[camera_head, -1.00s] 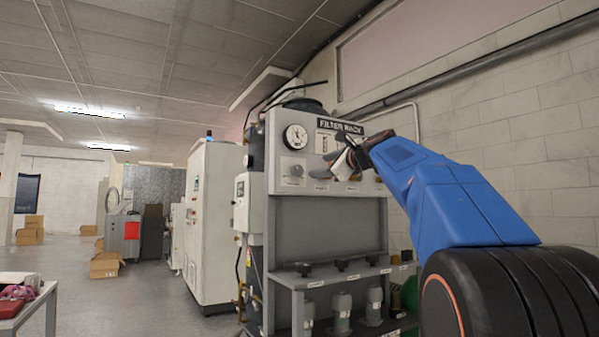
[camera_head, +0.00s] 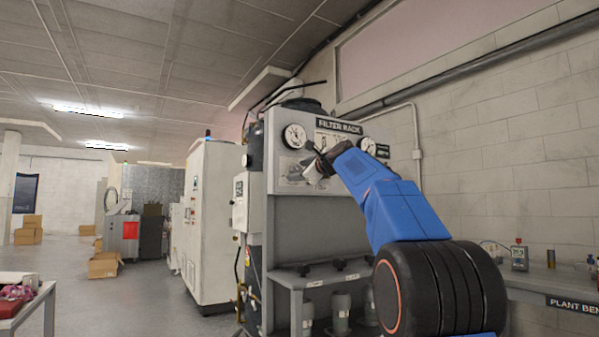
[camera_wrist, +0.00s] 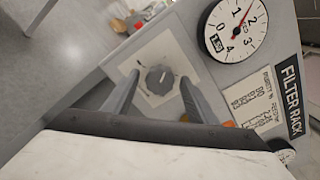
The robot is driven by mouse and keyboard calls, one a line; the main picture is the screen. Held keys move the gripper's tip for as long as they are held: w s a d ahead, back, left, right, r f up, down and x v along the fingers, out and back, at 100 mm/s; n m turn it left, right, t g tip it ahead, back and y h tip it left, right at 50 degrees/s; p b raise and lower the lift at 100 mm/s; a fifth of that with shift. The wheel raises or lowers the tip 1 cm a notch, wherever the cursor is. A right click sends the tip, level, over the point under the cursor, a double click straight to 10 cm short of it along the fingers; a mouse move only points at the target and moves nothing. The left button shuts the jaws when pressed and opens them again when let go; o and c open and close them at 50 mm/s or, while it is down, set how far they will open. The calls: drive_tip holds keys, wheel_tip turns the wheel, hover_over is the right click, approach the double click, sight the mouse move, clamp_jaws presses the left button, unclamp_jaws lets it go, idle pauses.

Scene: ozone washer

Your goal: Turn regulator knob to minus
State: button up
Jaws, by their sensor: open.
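The grey regulator knob (camera_wrist: 158,80) sits on a pale square plate (camera_wrist: 183,62) on the panel of the filter rack (camera_head: 330,207). It has a light mark on its face; any plus or minus sign is too small to read. My gripper (camera_wrist: 158,88) is open, with one finger to each side of the knob in the wrist view. Whether the fingers touch it cannot be told. In the head view my gripper (camera_head: 308,172) is at the panel's left part, below the left gauge, and hides the knob.
The left gauge (camera_head: 294,136), also large in the wrist view (camera_wrist: 235,29), is close above the knob. A second gauge (camera_head: 368,146) is at the panel's right. A white cabinet (camera_head: 212,225) stands left of the rack. A bench (camera_head: 560,297) is at the right.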

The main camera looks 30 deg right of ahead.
drive_tip(key=c, duration=1.1)
drive_tip(key=shift+o, duration=0.2)
drive_tip(key=n, duration=0.5)
drive_tip(key=shift+w, duration=0.1)
drive_tip(key=n, duration=0.5)
drive_tip(key=shift+f, duration=0.1)
drive_tip(key=n, duration=0.9)
drive_tip(key=shift+n, duration=0.7)
